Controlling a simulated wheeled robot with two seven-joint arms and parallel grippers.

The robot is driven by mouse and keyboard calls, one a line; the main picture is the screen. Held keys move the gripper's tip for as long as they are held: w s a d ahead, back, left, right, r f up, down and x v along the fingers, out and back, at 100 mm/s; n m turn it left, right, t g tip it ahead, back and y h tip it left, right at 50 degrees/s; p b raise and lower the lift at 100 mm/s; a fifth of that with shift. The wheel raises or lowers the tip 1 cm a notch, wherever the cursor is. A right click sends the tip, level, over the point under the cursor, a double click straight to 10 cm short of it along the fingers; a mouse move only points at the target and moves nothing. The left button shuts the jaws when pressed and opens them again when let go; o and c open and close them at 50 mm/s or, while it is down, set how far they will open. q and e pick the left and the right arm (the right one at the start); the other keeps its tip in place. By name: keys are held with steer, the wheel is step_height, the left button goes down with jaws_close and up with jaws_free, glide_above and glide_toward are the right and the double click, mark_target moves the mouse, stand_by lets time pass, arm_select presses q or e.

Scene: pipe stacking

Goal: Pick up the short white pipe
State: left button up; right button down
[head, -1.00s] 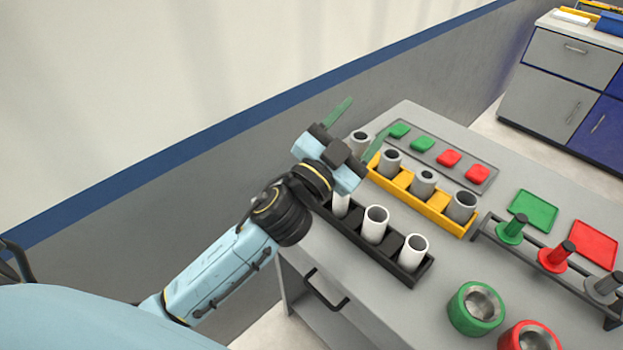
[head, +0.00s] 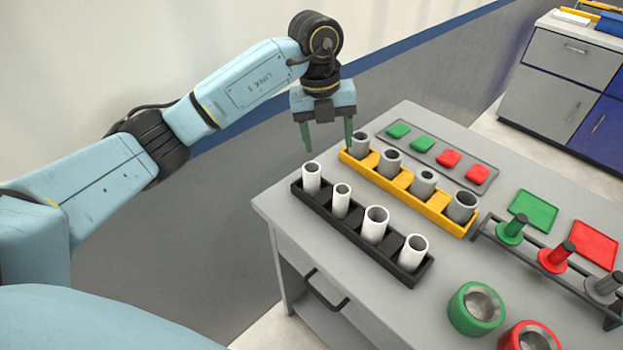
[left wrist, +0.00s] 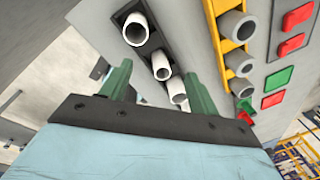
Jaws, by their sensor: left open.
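Several white pipes stand upright in a black rack (head: 328,220) along the table's left edge. The leftmost white pipe (head: 312,178) and a narrow white pipe (head: 341,201) stand at its left end. Two wider white pipes (head: 375,225) (head: 413,252) stand nearer the front right. I cannot tell for sure which is the short one. My left gripper (head: 328,149) is open and empty, pointing down above and behind the leftmost pipe. In the left wrist view, white pipes (left wrist: 136,30) (left wrist: 161,66) show beyond and between the green fingers (left wrist: 156,76). My right gripper is not in view.
A yellow rack (head: 408,194) with grey pipes stands behind the black rack. A grey tray (head: 440,150) of green and red blocks lies behind it. Green and red rings (head: 476,308) (head: 530,338) and a peg stand (head: 548,262) are at the right. A wall rises behind.

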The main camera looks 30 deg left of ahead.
mark_target(311, 167)
arm_select(q)
steer(key=shift+n+y, duration=0.5)
steer(key=shift+y, duration=0.3)
steer(key=a+f, duration=0.1)
steer(key=f, duration=0.1)
steer(key=a+f, duration=0.1)
steer(key=f, duration=0.1)
steer(key=a+f+b, duration=0.1)
steer(key=f, duration=0.1)
steer(key=shift+a, duration=0.15)
steer(key=shift+f, duration=0.75)
step_height(311, 167, down, 5)
steer(key=shift+r+b, duration=0.1)
steer(key=shift+b, duration=0.4)
steer(key=shift+a, duration=0.1)
steer(key=c, duration=1)
steer(key=shift+c, duration=0.3)
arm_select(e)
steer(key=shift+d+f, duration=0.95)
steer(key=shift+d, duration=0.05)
arm_select(q)
steer(key=shift+r, duration=0.1)
